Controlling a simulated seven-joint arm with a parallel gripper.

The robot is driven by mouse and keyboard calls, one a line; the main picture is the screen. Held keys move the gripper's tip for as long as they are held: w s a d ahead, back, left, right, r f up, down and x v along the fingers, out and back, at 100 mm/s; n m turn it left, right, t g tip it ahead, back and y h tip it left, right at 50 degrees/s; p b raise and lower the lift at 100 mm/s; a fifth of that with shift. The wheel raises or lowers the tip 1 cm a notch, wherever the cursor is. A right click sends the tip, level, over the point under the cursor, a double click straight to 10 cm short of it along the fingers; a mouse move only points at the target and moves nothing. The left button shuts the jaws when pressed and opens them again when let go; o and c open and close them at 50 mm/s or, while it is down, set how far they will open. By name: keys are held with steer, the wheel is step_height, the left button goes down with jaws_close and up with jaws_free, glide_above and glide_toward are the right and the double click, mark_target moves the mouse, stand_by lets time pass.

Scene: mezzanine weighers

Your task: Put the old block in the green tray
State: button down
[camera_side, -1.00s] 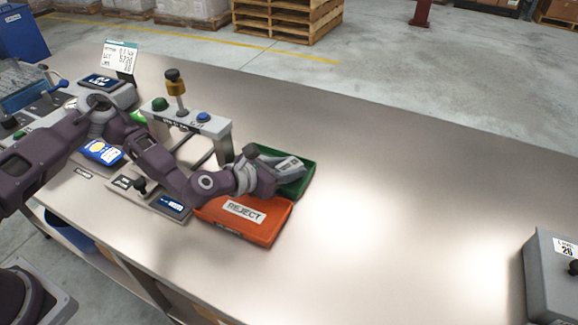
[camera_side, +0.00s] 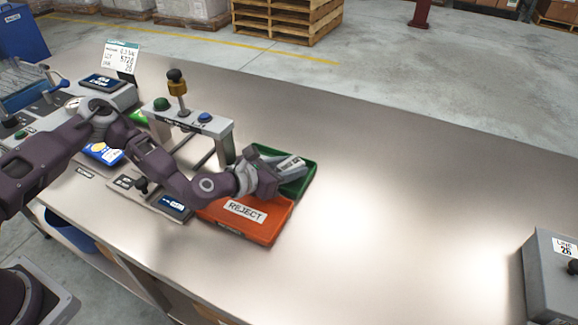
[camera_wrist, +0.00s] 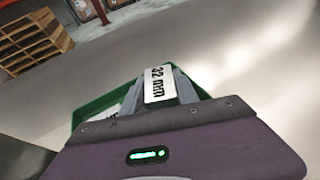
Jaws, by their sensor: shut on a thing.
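My gripper (camera_side: 284,166) is shut on a grey block with a white label reading "32 mm" (camera_wrist: 160,84). The block sits between the two fingers in the wrist view. I cannot tell from the label alone whether it is the old block. The green tray (camera_side: 307,178) lies below and around my fingers, and the block appears over or inside it; the exact height is unclear. The tray's green wall also shows in the wrist view (camera_wrist: 88,107). A second white label (camera_wrist: 114,111) shows inside the tray, partly hidden by a finger.
An orange tray marked REJECT (camera_side: 262,226) adjoins the green tray in front. A grey stand with green and blue buttons (camera_side: 186,119) stands left of the trays. The bench (camera_side: 420,200) is clear to the right, up to a grey box (camera_side: 548,275).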

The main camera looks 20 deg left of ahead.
mark_target(289, 164)
steer(key=c, duration=0.8)
jaws_free()
steer(key=shift+s+f, duration=0.15)
steer(key=shift+f, duration=0.45)
steer(key=shift+s+f, duration=0.15)
steer(key=shift+f, duration=0.4)
steer(key=shift+c, duration=0.2)
steer(key=r, duration=0.9)
steer(key=shift+w+a+r, duration=0.2)
steer(key=shift+w+r, duration=0.05)
steer(key=shift+r, duration=0.05)
steer(key=s+a+r+n+y, duration=0.2)
steer(key=s+a+r+y, duration=0.1)
steer(key=a+r, duration=0.55)
steer(key=s+a+r+n+y, duration=0.25)
steer(key=a+r, duration=0.35)
steer(key=a, duration=0.5)
steer(key=s+d+m+g, duration=0.5)
steer(key=s+m, duration=0.6)
steer(key=m, duration=0.8)
steer(key=s+r+m+g, duration=0.1)
steer(key=s+r+m, duration=0.1)
steer(key=s+m, duration=0.6)
steer(key=s+a+r+m+g, duration=0.1)
steer(key=s+r+m, duration=0.1)
steer(key=s+m, duration=0.7)
steer(key=s, duration=0.5)
steer(key=shift+s, duration=0.15)
